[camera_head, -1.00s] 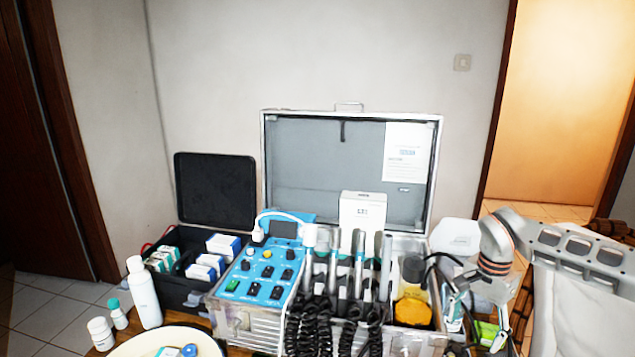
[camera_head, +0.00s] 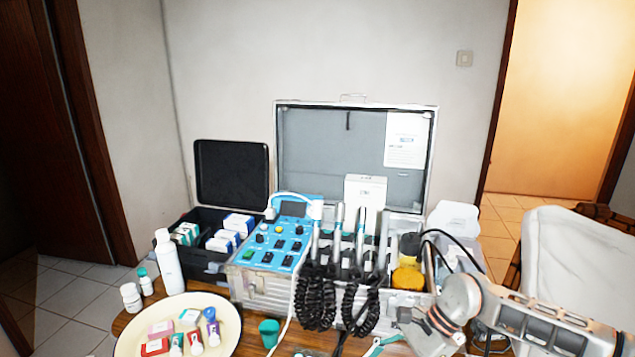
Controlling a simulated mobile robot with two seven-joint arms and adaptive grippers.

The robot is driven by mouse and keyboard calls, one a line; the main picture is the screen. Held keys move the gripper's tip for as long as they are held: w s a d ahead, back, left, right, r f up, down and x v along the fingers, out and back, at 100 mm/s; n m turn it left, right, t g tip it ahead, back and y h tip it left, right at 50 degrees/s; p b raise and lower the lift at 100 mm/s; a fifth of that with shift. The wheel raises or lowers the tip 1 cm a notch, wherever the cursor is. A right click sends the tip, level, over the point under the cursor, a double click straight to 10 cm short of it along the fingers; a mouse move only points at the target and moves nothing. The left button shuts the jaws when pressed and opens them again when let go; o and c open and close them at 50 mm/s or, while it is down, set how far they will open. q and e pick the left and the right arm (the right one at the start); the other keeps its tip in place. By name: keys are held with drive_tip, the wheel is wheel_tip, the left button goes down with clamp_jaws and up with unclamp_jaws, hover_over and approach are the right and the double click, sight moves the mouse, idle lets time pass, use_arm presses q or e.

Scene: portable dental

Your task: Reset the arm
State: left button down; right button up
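My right arm (camera_head: 540,320) comes in from the lower right of the head view. Its wrist lies in front of the right end of the open dental case (camera_head: 425,155). The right gripper (camera_head: 395,342) is at the bottom edge, low over the table, and only partly in view. I cannot tell how far its fingers are apart or whether they hold anything. My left arm and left gripper are not in view. The blue control panel (camera_head: 262,258) stands in the case, beside several handpieces with black coiled cords (camera_head: 318,300).
A cream round tray (camera_head: 130,335) with small coloured boxes and bottles is at lower left. White bottles (camera_head: 168,265) stand behind it. A black case (camera_head: 232,172) holds small boxes. A teal cup (camera_head: 269,333) stands on the wooden table (camera_head: 255,345). A white-covered chair (camera_head: 580,250) is at right.

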drive_tip(key=s+a+r+m+t+y, duration=0.2)
drive_tip(key=s+a+r+m+y, duration=0.25)
drive_tip(key=a, duration=0.45)
drive_tip(key=s+a+r+m+t+y, duration=0.1)
drive_tip(key=s+a+r+m+y, duration=0.15)
drive_tip(key=a+m+y, duration=0.5)
drive_tip(key=w+d+f+m+t+h, duration=0.2)
drive_tip(key=d+f+m+t+h, duration=0.4)
drive_tip(key=m, duration=0.8)
drive_tip(key=w+d+f+m+t+h, duration=0.15)
drive_tip(key=d+m+t+h, duration=0.5)
drive_tip(key=m, duration=0.85)
drive_tip(key=s+d+f+m+g+h, duration=0.1)
drive_tip(key=s+d+f+m+h, duration=0.1)
drive_tip(key=s+d+f+m, duration=0.3)
drive_tip(key=s+d+f+m+g+h, duration=0.2)
drive_tip(key=s+d+f+m, duration=0.3)
drive_tip(key=f, duration=0.6)
drive_tip(key=s+m, duration=0.2)
drive_tip(key=s, duration=0.1)
drive_tip(key=shift+d+f+m, duration=0.15)
drive_tip(key=shift+d+m, duration=0.15)
